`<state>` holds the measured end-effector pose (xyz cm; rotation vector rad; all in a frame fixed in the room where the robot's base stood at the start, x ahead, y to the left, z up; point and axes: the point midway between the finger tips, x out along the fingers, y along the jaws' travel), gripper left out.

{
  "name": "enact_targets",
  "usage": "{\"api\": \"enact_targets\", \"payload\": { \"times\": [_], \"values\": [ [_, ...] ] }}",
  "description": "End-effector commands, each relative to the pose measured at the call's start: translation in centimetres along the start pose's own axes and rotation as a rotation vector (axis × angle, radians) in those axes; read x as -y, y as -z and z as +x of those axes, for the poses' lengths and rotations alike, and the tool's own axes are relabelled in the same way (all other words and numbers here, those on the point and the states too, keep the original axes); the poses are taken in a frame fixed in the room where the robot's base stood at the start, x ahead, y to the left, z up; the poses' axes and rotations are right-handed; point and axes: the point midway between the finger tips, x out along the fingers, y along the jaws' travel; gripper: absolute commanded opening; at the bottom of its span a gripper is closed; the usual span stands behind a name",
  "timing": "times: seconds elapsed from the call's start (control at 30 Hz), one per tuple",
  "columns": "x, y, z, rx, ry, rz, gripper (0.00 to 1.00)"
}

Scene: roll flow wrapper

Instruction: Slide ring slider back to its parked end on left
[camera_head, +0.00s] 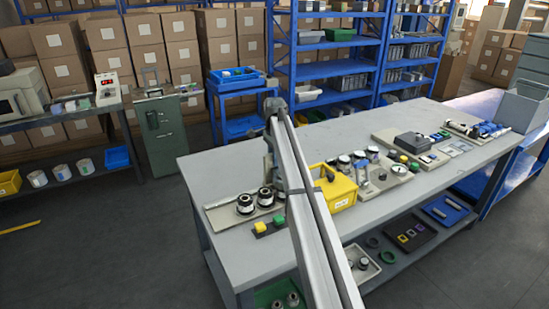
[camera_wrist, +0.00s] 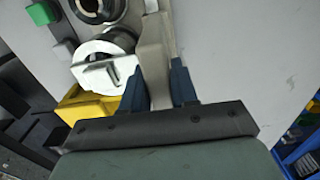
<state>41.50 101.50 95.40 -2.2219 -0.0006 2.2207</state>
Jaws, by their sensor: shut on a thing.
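In the wrist view, my gripper (camera_wrist: 156,78) has its two dark blue fingers closed on either side of a pale beige bar (camera_wrist: 154,45). The bar runs up from between the fingers, and I take it to be part of the ring slider. A white disc with a raised tab (camera_wrist: 108,65) lies beside it on the left, with a dark-cored roll (camera_wrist: 94,10) above. In the head view, black and white rolls (camera_head: 245,204) stand on a beige plate (camera_head: 218,217), left of my arm. My arm hides the gripper and most of the held part there.
A yellow bin (camera_head: 342,195) stands close right of my arm. It also shows in the wrist view (camera_wrist: 88,106). Yellow and green blocks (camera_head: 260,227) sit in front of the rolls. The grey table (camera_head: 215,172) is bare behind the rolls. Fixtures and small parts fill its right side.

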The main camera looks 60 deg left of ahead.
Motion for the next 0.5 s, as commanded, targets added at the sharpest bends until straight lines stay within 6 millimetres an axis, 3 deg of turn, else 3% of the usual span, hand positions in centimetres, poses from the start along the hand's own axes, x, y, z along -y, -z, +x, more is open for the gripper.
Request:
{"api": "enact_targets", "payload": {
  "times": [0.37, 0.5],
  "values": [
    [-0.03, -0.04, -0.02, 0.000, 0.000, 0.000, 0.00],
    [-0.06, -0.88, -0.02, 0.000, 0.000, -0.001, 0.00]
  ]
}}
